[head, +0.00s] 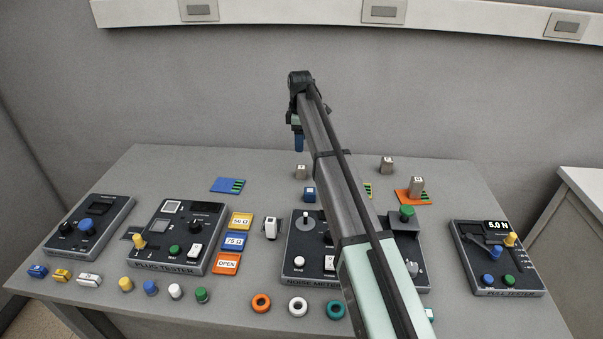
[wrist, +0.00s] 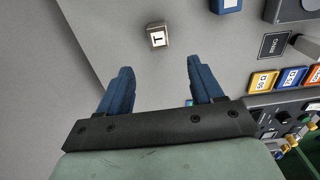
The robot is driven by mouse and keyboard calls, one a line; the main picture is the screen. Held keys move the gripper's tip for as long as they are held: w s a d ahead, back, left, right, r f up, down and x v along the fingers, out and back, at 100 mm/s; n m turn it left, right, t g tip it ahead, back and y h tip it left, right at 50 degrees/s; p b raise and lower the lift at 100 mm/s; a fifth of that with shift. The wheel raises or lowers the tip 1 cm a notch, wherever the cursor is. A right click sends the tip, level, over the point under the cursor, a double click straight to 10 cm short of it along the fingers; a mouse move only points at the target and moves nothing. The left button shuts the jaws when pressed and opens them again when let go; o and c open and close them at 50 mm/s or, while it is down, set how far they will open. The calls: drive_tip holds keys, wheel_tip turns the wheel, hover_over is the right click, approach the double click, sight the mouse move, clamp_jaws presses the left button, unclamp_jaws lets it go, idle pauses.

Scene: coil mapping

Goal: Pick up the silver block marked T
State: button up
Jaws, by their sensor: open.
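The silver block marked T (wrist: 157,36) sits upright on the grey table in the wrist view, its white T label facing up. It lies ahead of the gap between my fingertips, apart from both. My gripper (wrist: 159,66) is open and empty, with its two blue fingers spread wide. In the head view my gripper (head: 298,143) hangs above the back of the table. A small silver block (head: 301,171) stands just below it there and looks like the same one, but its letter is too small to read.
Other silver blocks stand at the back right (head: 386,165) and on an orange card (head: 417,185). A blue block (head: 309,194) stands in front of the near silver block. A blue card (head: 228,185) lies to the left. The tester boxes (head: 170,235) fill the table's front.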

sight(301, 167)
wheel_tip(301, 167, down, 8)
drive_tip(key=shift+f, duration=0.1)
drive_tip(key=shift+w+d+f, duration=0.1)
drive_tip(key=shift+d+f, duration=0.05)
drive_tip(key=shift+f, duration=1.2)
drive_tip(key=shift+d+f, duration=0.1)
drive_tip(key=shift+f, duration=1.2)
drive_tip(key=c, duration=1.1)
drive_tip(key=shift+c, duration=0.2)
